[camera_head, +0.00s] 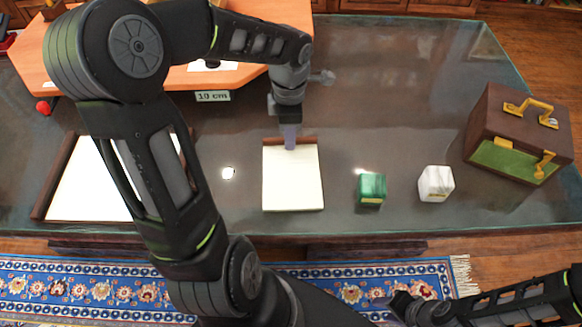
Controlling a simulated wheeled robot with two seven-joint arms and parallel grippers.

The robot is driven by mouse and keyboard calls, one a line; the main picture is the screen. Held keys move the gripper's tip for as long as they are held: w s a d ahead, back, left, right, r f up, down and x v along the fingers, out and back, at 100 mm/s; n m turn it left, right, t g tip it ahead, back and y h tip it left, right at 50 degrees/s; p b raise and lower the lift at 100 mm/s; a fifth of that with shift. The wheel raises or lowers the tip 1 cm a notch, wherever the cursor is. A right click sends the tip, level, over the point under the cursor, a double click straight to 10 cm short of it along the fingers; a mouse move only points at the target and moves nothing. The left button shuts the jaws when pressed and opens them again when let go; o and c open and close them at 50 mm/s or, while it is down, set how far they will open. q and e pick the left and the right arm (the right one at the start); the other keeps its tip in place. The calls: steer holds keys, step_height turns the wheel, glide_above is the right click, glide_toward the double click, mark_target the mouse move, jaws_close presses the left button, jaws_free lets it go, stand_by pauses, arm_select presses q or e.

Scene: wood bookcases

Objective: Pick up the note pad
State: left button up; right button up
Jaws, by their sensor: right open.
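The note pad (293,185) is cream-white with a brown strip along its far edge. It lies flat on the dark glass-topped table. My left gripper (290,138) points down at the pad's brown far edge, with its fingertips overlapping that strip in the picture. The fingers show as one narrow piece, so I cannot tell whether they are open, shut or touching the pad. My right gripper (388,304) is low at the bottom right, over the rug, away from the pad, open and empty.
Right of the pad stand a green box (371,188), a white box (436,184) and a brown case (487,112) with gold fittings. A brown-edged white board (90,185) lies left, partly behind my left arm. An orange wooden piece (250,78) with a "10 cm" label (212,96) is behind.

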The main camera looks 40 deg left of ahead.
arm_select(q)
jaws_close()
stand_by(1.1)
